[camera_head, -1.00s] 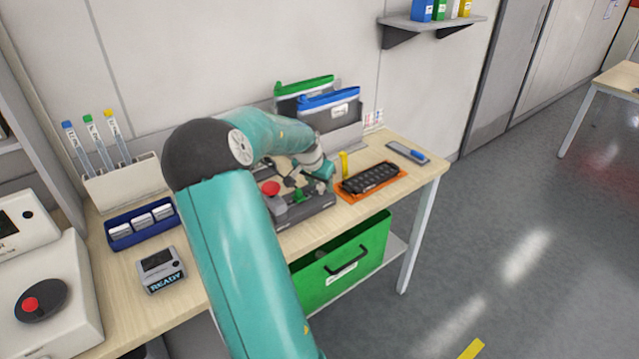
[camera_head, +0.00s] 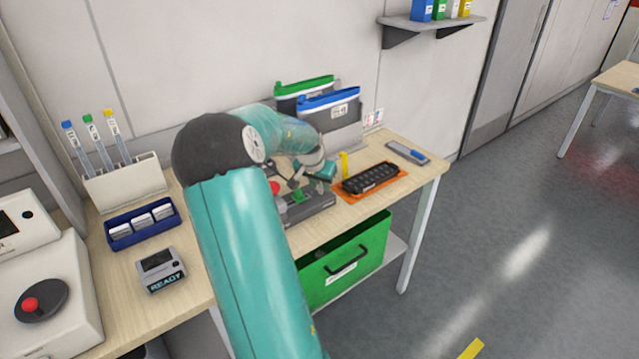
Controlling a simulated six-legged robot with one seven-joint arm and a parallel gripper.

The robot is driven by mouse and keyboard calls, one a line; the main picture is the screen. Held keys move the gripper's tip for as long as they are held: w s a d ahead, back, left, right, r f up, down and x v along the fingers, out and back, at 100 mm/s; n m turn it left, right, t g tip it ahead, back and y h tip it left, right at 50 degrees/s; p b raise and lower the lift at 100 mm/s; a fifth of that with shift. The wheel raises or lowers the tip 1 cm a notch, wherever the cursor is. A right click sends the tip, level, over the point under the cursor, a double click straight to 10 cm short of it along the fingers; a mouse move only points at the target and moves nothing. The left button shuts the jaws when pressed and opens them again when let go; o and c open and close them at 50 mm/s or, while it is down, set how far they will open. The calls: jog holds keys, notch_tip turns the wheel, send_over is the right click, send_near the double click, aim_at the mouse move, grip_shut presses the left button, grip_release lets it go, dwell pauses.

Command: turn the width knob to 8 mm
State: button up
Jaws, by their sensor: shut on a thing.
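The grey feeder device (camera_head: 312,211) sits on the wooden bench, with a red round part (camera_head: 274,187) at its left and a small green part (camera_head: 298,196) near its front. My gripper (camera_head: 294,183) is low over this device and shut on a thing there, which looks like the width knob. The knob itself is hidden by my gripper and wrist, and its scale and set value cannot be read from here. My teal arm covers the left part of the device.
A black part on an orange mat (camera_head: 397,187) and a yellow upright piece (camera_head: 344,164) are right of the device. File pouches (camera_head: 334,118) stand behind. A display box reading READY (camera_head: 161,270) and a blue tray (camera_head: 116,241) are left; an open green drawer (camera_head: 375,238) is below.

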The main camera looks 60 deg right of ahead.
jog(key=n, duration=0.1)
jog(key=n+t, duration=0.1)
jog(key=n, duration=0.1)
jog(key=shift+s+d, duration=0.1)
jog(key=shift+s, duration=0.15)
jog(key=n+t, duration=0.1)
jog(key=n, duration=0.1)
jog(key=n+t, duration=0.1)
jog(key=n, duration=0.1)
jog(key=shift+n+y, duration=0.4)
jog(key=o, duration=1)
jog(key=v, duration=1.4)
jog(key=shift+d, duration=0.2)
